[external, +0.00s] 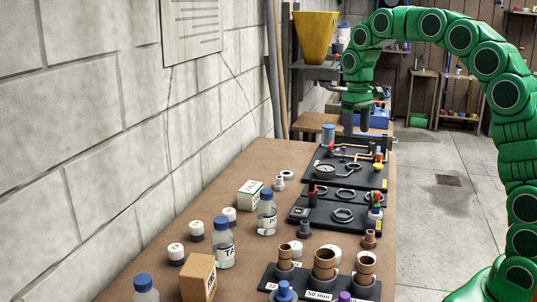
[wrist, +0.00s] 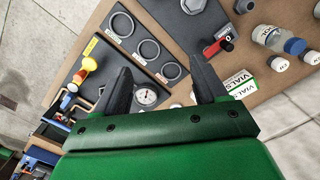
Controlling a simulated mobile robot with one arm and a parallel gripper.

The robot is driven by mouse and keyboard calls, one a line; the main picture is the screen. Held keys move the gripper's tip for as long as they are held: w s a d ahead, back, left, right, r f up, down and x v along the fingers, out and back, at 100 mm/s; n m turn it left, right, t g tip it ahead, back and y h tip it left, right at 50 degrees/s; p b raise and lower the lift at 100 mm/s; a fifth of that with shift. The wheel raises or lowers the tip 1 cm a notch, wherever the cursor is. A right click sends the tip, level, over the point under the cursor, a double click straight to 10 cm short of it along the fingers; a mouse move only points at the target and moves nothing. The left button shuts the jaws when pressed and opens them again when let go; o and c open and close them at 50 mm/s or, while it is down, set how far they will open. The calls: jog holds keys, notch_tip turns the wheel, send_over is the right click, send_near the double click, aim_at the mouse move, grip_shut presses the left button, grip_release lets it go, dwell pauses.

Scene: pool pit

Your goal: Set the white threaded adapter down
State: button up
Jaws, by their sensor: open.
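My gripper (external: 364,118) hangs over the far end of the bench, above the black panels. In the wrist view its two dark fingers (wrist: 162,80) are spread apart, with nothing held between them. A small pale fitting (external: 279,183) stands on the bench beside the white box, left of the panels and apart from my gripper. It looks like the white threaded adapter, but its thread is too small to make out. In the wrist view, small pale pieces show beside the right finger, partly hidden, and I cannot tell which is the adapter.
The black panels (wrist: 172,14) carry rings, a gauge (wrist: 145,96) and valves. A white-and-green box (external: 250,195), clear bottles (external: 267,215) and white-capped vials stand along the wall side. A rack (external: 320,296) with brown pipe pieces is in front.

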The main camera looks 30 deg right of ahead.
jog(key=s+d+f, duration=0.1)
jog(key=s+d, duration=0.2)
jog(key=s, duration=1)
jog(key=s+d+f+m, duration=0.1)
jog(key=s+d+f, duration=0.1)
jog(key=s, duration=1.2)
jog(key=s+d+f+m, duration=0.1)
jog(key=s+d, duration=0.3)
jog(key=s, duration=0.9)
jog(key=shift+s+d+f+g, duration=0.25)
jog(key=shift+s+f+g, duration=0.15)
jog(key=shift+f, duration=0.2)
